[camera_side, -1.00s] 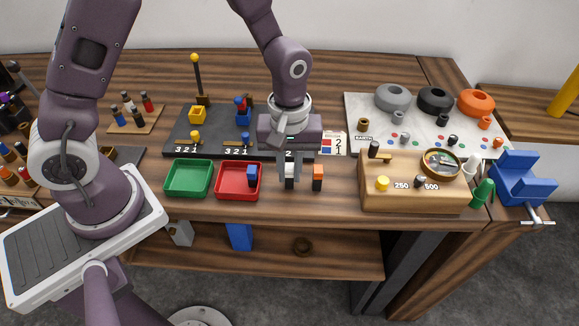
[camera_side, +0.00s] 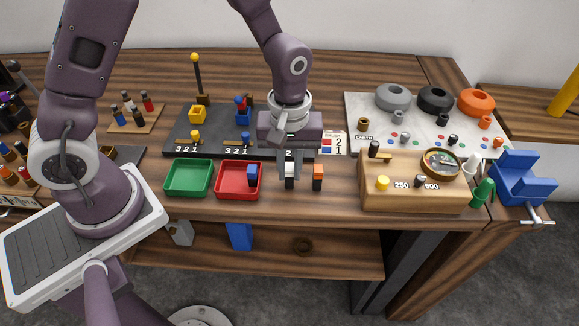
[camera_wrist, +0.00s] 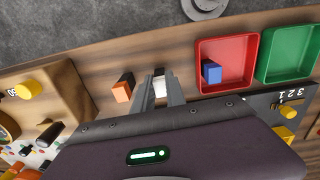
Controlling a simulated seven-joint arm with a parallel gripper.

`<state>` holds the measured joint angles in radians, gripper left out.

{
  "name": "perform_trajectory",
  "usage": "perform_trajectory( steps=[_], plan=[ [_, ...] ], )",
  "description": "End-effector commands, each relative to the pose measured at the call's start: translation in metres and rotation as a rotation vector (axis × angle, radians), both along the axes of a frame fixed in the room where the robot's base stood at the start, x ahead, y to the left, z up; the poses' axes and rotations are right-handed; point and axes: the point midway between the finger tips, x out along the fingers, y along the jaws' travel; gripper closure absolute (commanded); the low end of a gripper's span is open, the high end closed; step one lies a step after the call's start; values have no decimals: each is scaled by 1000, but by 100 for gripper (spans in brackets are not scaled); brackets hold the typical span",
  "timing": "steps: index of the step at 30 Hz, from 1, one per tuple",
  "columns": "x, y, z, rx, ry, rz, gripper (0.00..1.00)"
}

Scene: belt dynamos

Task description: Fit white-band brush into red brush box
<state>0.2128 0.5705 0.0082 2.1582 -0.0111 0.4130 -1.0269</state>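The white-band brush (camera_side: 290,183) is a small dark block with a white band, upright on the wooden bench between the red tray and an orange-band brush (camera_side: 318,177). My gripper (camera_side: 290,178) points down with one finger on each side of it. The white band also shows between the fingertips in the wrist view (camera_wrist: 160,87). I cannot tell whether the fingers press on it. The dark board (camera_side: 180,143) behind carries a yellow box (camera_side: 197,115) and a blue box (camera_side: 243,118). I cannot make out a red brush box; my gripper and wrist cover the board's right part.
A red tray (camera_side: 219,193) holds a blue block (camera_side: 253,175); a green tray (camera_side: 168,187) is empty. A wooden block (camera_side: 410,200) with a magnifier (camera_side: 441,163) stands at right. The bench's front edge is close in front of the brushes.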

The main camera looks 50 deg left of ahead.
Motion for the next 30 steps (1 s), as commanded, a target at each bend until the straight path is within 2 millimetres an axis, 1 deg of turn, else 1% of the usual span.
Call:
perform_trajectory(
  steps=[1, 2, 10, 24, 30],
  plan=[
    [0, 0, 0, 0, 0, 0, 97],
    [0, 0, 0, 0, 0, 0, 100],
    [0, 0, 3, 0, -1, 0, 100],
    [1, 0, 39, 0, -1, 1, 100],
    [0, 0, 45, 0, 0, 1, 100]
  ],
)
